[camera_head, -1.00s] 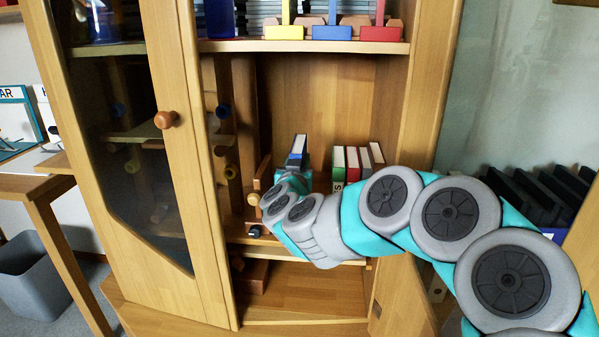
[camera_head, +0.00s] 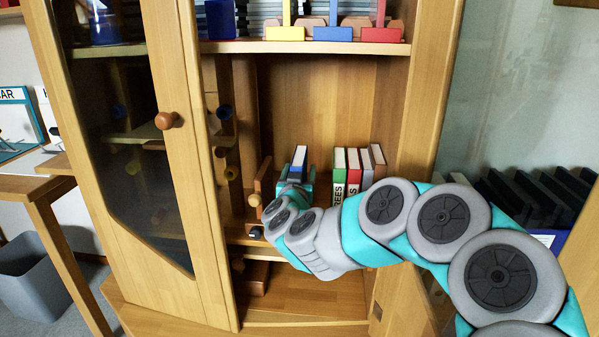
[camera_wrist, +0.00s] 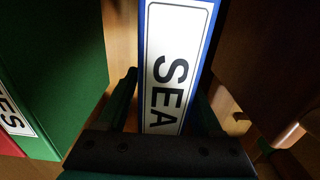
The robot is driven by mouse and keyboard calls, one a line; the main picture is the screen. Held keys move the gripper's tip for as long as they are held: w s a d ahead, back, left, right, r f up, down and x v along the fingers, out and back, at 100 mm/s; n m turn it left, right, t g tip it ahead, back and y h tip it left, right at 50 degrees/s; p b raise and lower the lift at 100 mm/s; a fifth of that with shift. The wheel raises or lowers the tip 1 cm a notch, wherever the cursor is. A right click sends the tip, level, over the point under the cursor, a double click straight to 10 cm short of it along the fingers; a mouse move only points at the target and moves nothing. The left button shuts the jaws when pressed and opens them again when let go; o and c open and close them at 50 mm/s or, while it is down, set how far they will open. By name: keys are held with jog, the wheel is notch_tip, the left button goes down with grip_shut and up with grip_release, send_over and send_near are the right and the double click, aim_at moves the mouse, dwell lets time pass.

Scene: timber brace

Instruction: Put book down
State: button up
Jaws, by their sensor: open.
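The blue book (camera_head: 299,157) with a white label stands upright in the cabinet's open middle compartment. In the wrist view the book (camera_wrist: 178,60) reads "SEA" and is upright between my fingers. My gripper (camera_wrist: 168,100) is open around the book, with a finger on each side. In the head view my gripper (camera_head: 295,183) is partly hidden by my arm. The book's lower end is hidden in both views, so its contact with the shelf (camera_head: 240,232) cannot be seen.
A row of books, with a green book (camera_head: 339,165) and a red book (camera_head: 353,168), stands to the right. The green book (camera_wrist: 55,70) is left of my gripper in the wrist view. A wooden piece (camera_head: 264,178) is close on the left. A glass door (camera_head: 130,150) flanks the opening.

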jog(key=s, duration=1.2)
jog(key=shift+a, duration=0.2)
jog(key=shift+r, duration=0.1)
